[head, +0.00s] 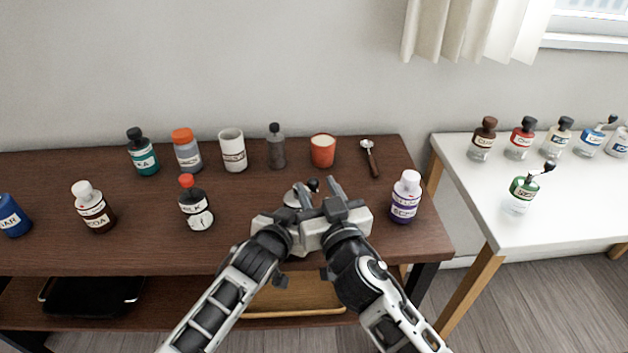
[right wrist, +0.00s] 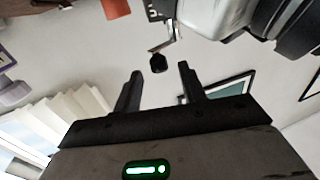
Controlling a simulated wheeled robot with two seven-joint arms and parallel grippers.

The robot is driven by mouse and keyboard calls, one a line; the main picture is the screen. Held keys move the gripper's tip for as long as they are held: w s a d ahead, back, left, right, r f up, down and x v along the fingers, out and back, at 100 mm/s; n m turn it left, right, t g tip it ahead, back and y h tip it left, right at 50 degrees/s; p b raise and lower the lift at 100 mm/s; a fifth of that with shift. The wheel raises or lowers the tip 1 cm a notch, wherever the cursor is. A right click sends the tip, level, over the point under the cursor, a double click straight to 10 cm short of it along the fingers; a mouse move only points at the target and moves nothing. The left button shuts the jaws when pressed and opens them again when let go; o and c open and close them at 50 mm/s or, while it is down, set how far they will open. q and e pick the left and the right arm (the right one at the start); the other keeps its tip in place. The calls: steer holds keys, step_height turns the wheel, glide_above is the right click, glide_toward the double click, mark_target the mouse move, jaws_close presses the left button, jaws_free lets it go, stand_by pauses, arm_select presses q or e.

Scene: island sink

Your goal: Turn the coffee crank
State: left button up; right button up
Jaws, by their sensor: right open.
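The coffee grinder (head: 292,198) is at the middle of the brown table's front half, mostly hidden behind my grippers; its silvery top shows. Its crank ends in a black knob (head: 313,184), and the crank arm and knob (right wrist: 158,63) also show in the right wrist view. My right gripper (head: 320,191) is open. The knob lies between the lines of its two fingers, just beyond the fingertips (right wrist: 160,68), with no visible contact. My left gripper (head: 275,232) is close beside it at the grinder; its fingers are hidden, so its hold cannot be told.
A purple-labelled bottle (head: 405,198) stands close right of my right gripper, and a black-and-white bottle (head: 196,204) stands to the left. A red cup (head: 322,150), a grey bottle (head: 276,147) and a spoon (head: 371,158) are behind. A white table (head: 470,200) with several jars is at right.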

steer(key=v, duration=0.4)
steer(key=shift+s, duration=0.15)
steer(key=n+g+y, duration=1)
steer(key=y, duration=0.2)
glide_toward(313, 179)
steer(key=x, duration=1)
steer(key=shift+f, duration=0.15)
